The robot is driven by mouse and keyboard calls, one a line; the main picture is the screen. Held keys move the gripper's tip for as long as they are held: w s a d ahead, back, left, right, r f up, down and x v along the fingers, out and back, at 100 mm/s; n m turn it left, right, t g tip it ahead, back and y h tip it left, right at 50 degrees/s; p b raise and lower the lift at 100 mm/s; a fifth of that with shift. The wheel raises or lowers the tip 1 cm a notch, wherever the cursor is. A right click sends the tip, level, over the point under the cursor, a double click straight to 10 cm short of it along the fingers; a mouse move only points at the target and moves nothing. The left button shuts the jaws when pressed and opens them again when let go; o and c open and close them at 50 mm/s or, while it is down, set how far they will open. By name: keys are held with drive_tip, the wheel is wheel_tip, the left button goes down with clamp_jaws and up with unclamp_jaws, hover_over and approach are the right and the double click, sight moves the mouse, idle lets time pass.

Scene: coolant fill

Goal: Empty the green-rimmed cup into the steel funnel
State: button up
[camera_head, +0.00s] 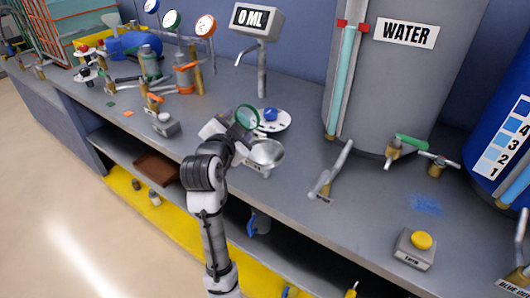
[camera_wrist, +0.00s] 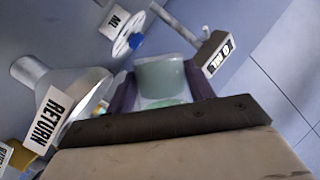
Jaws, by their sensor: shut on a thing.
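The green-rimmed cup (camera_head: 247,118) is held in my gripper (camera_head: 239,128), above the bench. In the wrist view the cup (camera_wrist: 162,78) is a pale, translucent grey-green vessel between the two dark fingers of my gripper (camera_wrist: 161,88). Whether it holds liquid, I cannot tell. The steel funnel (camera_head: 266,152) is just below and right of the cup in the head view. In the wrist view the funnel (camera_wrist: 62,92) lies left of the cup, with a RETURN label in front of it. The cup and funnel appear apart.
A white round plate (camera_head: 281,121) with a blue part is behind the funnel. A display reading 0 ML (camera_head: 257,19) stands on a post behind. A WATER tank (camera_head: 400,75) rises at right. Bottles and valves crowd the bench's left.

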sight(242, 120)
drive_tip(key=shift+r+m+t+b, duration=0.45)
drive_tip(key=shift+m+b, duration=0.45)
drive_tip(key=shift+b, duration=0.35)
drive_tip(key=shift+f+m+t+b, duration=0.35)
drive_tip(key=shift+m+b, duration=0.35)
drive_tip(key=shift+b, duration=0.9)
drive_tip(key=shift+d+r+m+t+b, duration=0.1)
drive_tip(key=shift+r+m+t+b, duration=0.3)
drive_tip(key=shift+m+b, duration=0.45)
idle(0.5)
drive_tip(key=shift+s+d+r+m+t+b, duration=0.3)
drive_tip(key=shift+s+d+r+m+b, duration=0.35)
drive_tip(key=shift+b, duration=0.6)
drive_tip(key=shift+w+r+m+t+h+b, duration=0.1)
drive_tip(key=shift+r+m+t+h+b, duration=0.15)
drive_tip(key=shift+m+b, duration=0.95)
idle(0.5)
